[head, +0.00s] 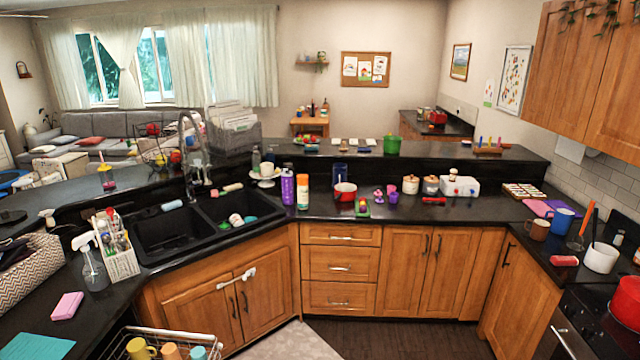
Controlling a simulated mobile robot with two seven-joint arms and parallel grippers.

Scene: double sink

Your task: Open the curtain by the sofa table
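Pale cream curtains hang over the wide window at the back left. One panel (62,65) is at the far left, and a gathered panel (122,50) narrows toward its middle. Two fuller panels hang to the right, one (188,60) beside the glass and one (243,58) at the right end. Bare glass (153,62) shows between panels. A grey sofa (115,122) stands below the window. A small wooden table (309,127) stands against the back wall, right of the curtains; I cannot tell whether it is the sofa table. Neither gripper is in view.
A black counter (400,212) with a double sink (165,235) lies between me and the curtains. A raised ledge (420,150) runs behind it. A wire basket (160,345) is close at the front. Bare dark floor (400,335) shows before the cabinets.

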